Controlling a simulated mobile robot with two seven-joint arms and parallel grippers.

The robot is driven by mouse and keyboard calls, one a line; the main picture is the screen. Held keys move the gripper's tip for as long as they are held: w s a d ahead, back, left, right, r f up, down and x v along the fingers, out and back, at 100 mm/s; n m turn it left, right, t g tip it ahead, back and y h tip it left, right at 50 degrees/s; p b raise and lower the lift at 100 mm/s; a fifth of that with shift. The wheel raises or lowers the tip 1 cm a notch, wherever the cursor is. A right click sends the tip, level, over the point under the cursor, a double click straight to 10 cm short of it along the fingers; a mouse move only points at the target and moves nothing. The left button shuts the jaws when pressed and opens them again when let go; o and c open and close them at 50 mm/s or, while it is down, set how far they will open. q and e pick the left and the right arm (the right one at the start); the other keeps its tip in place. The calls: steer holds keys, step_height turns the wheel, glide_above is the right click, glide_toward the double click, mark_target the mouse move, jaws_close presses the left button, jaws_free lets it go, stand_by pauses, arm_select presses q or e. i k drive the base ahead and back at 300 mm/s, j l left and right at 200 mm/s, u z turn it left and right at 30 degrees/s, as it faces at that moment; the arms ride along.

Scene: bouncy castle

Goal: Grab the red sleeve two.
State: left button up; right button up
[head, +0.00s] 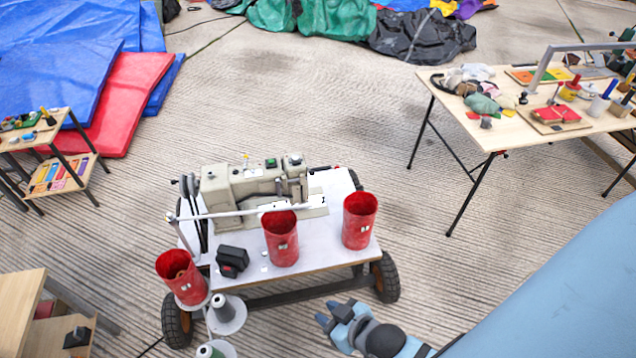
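Three red sleeves stand upright at the sewing machine cart. One red sleeve (182,280) is at the left corner, another red sleeve (281,243) is in the middle of the near edge, and a third red sleeve (359,222) is at the right. My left gripper is out of view.
A cluttered wooden table (460,100) is at the upper right. Concrete floor lies clear between them.

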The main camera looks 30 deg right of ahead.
mark_target(280, 228)
steer(key=z, duration=0.65)
steer(key=i+l+u, duration=0.1)
steer(key=l+u, duration=0.15)
steer(key=l, duration=0.3)
steer(key=l+u, duration=0.25)
steer(key=l, duration=0.35)
steer(key=u, duration=1.15)
steer(key=i+l, duration=0.05)
